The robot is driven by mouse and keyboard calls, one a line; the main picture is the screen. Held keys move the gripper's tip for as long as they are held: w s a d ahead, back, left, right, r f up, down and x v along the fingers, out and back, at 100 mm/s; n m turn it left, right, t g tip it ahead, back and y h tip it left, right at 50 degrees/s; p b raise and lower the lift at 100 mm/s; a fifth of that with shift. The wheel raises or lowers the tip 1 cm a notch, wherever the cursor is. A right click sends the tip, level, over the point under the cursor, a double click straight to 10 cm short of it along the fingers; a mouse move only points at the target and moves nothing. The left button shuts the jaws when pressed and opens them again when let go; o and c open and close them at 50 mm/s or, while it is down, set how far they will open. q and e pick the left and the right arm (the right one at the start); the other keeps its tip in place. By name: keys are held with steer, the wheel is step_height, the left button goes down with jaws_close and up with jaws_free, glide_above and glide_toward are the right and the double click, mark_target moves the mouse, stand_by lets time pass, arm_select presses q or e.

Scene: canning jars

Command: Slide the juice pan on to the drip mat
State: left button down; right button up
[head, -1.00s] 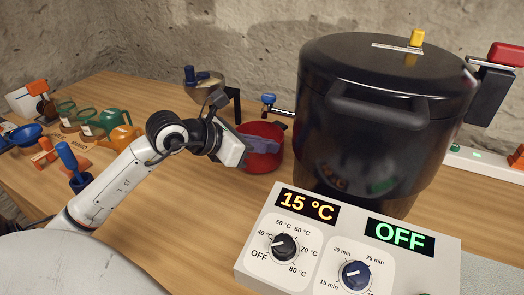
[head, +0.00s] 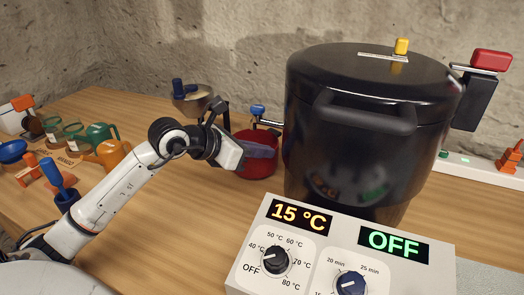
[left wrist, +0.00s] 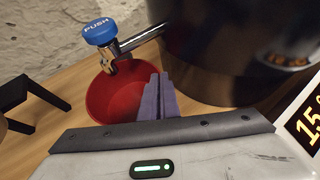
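The juice pan appears as a red round pan (head: 256,170) on the wooden table, beside the big black pot and below its blue-topped tap. It also shows in the left wrist view (left wrist: 112,100), where it looks empty. My left gripper (head: 264,150) reaches in from the left, its purple-grey fingers across the pan's upper near side. In the left wrist view the fingers (left wrist: 158,80) lie close together over the pan's right part. I cannot tell whether they touch it. No drip mat can be made out for certain. My right gripper is out of view.
The black pot (head: 350,150) stands close right of the pan, with its tap (head: 258,111) above. The control box (head: 340,245) is in front. A funnel on a dark stand (head: 195,98) is behind. Jars and tools crowd the left; the table between is bare.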

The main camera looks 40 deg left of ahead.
arm_select(q)
steer(key=shift+f+b, duration=0.2)
steer(key=shift+b, duration=0.1)
steer(key=c, duration=1.9)
jaws_free()
steer(key=shift+c, duration=0.2)
steer(key=shift+f, duration=0.15)
steer(key=v, duration=1)
steer(key=shift+r+b, duration=0.25)
steer(key=shift+b, duration=0.05)
steer(key=shift+s, duration=0.1)
